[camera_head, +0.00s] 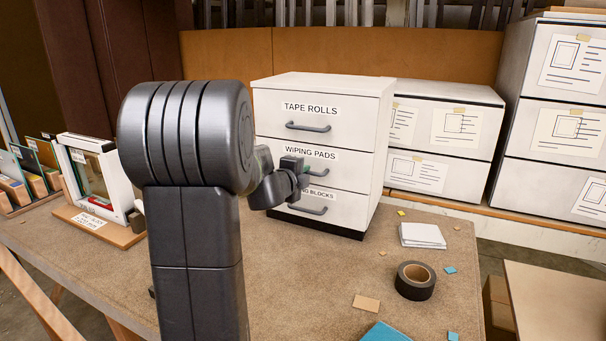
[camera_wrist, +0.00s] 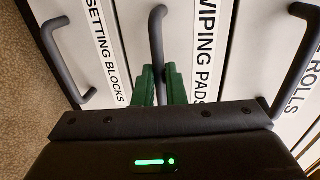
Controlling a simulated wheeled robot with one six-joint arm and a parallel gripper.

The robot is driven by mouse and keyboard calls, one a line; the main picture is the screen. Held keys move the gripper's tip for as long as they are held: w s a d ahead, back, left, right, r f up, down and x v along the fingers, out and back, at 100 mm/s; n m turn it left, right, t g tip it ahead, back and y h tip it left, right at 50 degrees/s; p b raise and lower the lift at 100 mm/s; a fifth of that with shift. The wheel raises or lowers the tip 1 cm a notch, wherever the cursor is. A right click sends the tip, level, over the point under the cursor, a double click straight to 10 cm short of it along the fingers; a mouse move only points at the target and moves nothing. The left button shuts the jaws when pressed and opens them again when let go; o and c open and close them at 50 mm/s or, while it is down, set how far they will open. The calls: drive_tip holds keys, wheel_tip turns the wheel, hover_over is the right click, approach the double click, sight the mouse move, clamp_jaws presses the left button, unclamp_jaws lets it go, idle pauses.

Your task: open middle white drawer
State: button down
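The white drawer cabinet (camera_head: 318,83) stands on the workbench with three drawers labelled TAPE ROLLS, WIPING PADS and a partly hidden BLOCKS label. The middle drawer (camera_head: 345,158) looks flush with the others. In the wrist view the middle drawer (camera_wrist: 184,20) is in the centre, turned sideways, with its dark bar handle (camera_wrist: 157,45). My gripper (camera_head: 296,170) is at this handle and hides part of it. In the wrist view the green fingers of my gripper (camera_wrist: 161,85) lie close on both sides of the handle bar, with no clear gap seen.
The top drawer handle (camera_head: 308,127) and bottom drawer handle (camera_head: 308,210) lie close above and below. A black tape roll (camera_head: 415,281), white pads (camera_head: 422,236) and small scraps lie on the bench (camera_head: 310,275) in front. A framed stand (camera_head: 92,180) is at left.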

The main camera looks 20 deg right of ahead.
drive_tip(key=f+v, duration=0.2)
drive_tip(key=v, duration=0.8)
drive_tip(key=f+v, duration=0.2)
drive_tip(key=v, duration=0.8)
drive_tip(key=shift+s+a+p, duration=0.3)
drive_tip(key=shift+s+p, duration=0.05)
drive_tip(key=shift+s, duration=0.05)
drive_tip(key=c, duration=1.5)
unclamp_jaws()
drive_tip(key=v, duration=1.3)
drive_tip(key=shift+s+a, duration=0.2)
drive_tip(key=shift+s, duration=0.1)
